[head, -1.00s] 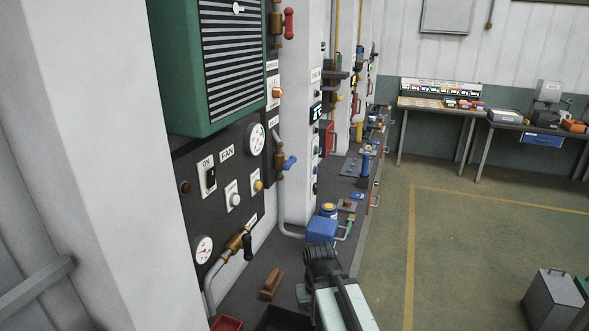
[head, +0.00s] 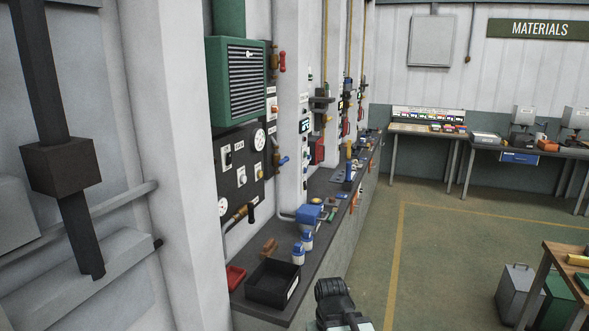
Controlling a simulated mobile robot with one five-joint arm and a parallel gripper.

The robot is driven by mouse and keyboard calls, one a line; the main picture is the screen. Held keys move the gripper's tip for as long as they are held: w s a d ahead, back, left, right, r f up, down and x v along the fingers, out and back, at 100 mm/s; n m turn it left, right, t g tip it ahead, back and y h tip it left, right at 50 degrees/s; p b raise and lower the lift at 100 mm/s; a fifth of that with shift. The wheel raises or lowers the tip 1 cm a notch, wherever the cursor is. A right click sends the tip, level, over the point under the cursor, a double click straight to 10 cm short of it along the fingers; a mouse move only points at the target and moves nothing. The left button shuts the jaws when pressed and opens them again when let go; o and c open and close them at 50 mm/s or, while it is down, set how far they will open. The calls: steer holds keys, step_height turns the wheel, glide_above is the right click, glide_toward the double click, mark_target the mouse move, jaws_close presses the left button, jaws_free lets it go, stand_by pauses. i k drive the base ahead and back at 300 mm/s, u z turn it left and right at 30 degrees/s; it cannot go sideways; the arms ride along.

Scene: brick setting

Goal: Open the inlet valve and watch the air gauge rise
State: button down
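The dark panel (head: 239,180) on the wall to the left carries two round white gauges, an upper one (head: 259,137) and a lower one (head: 222,207). A brass valve with a black handle (head: 250,213) sits beside the lower gauge. A blue-handled valve (head: 283,160) and a red-handled valve (head: 282,61) are on pipes to the right of the panel. I cannot tell which is the inlet valve, and the gauge needles are too small to read. My arm shows at the bottom centre, in front of the bench; its fingertips cannot be made out.
The bench (head: 323,188) runs away along the wall. Open floor (head: 440,235) lies to the right; a wooden table (head: 566,262) stands far right.

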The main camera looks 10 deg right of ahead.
mark_target(281, 163)
steer(key=z, duration=2.2)
steer(key=i, duration=1.55)
steer(key=u, duration=3.85)
steer(key=i, duration=1)
steer(key=z, duration=0.05)
